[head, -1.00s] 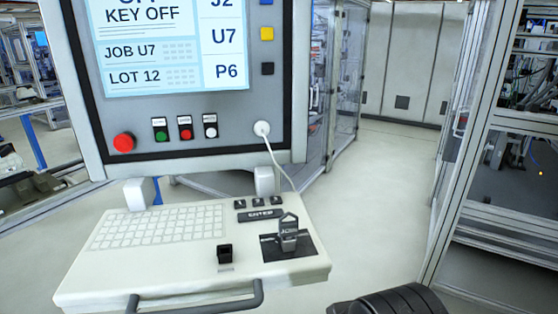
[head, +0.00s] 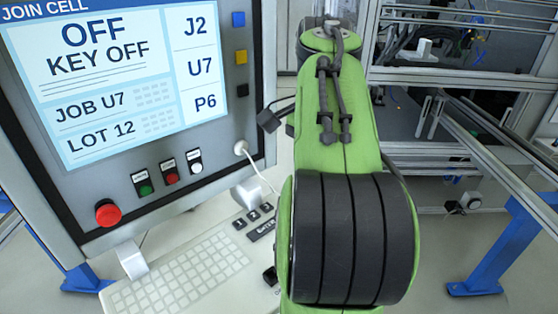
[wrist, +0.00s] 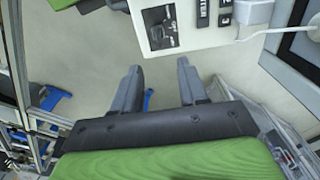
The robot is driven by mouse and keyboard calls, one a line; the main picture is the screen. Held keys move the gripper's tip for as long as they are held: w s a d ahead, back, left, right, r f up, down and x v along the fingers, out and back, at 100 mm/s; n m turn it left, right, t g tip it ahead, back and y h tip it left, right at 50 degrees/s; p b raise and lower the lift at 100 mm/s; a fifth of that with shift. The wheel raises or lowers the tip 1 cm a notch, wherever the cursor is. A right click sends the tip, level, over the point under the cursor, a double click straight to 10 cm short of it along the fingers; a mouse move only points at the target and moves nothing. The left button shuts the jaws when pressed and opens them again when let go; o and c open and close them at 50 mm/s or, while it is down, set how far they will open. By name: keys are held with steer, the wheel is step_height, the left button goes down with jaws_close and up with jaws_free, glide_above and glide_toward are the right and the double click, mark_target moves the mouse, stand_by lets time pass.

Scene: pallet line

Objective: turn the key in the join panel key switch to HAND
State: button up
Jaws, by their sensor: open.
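The join panel (head: 70,210) stands at the left in the head view, and its screen (head: 95,80) reads OFF, KEY OFF. The key switch sits on a dark plate (wrist: 172,41) at the shelf's edge in the wrist view, with a grey key-like part (wrist: 158,17) on it. The key's exact angle is too small to read there. In the head view my green arm hides the switch. My gripper (wrist: 157,66) is open and empty, with its fingers apart from the shelf, below the switch in the wrist picture.
The shelf with a keypad (head: 185,280) juts out below the panel. A red stop button (head: 107,212) and small buttons line the panel's lower edge. A white cable (head: 258,170) hangs from a plug toward the shelf. A metal frame with blue legs (head: 490,262) stands at right.

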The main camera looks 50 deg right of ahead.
steer(key=f+b, duration=0.1)
steer(key=f, duration=0.4)
steer(key=f+b, duration=0.2)
steer(key=f, duration=0.3)
steer(key=f+b, duration=0.2)
steer(key=f, duration=0.4)
steer(key=shift+s+d, duration=0.35)
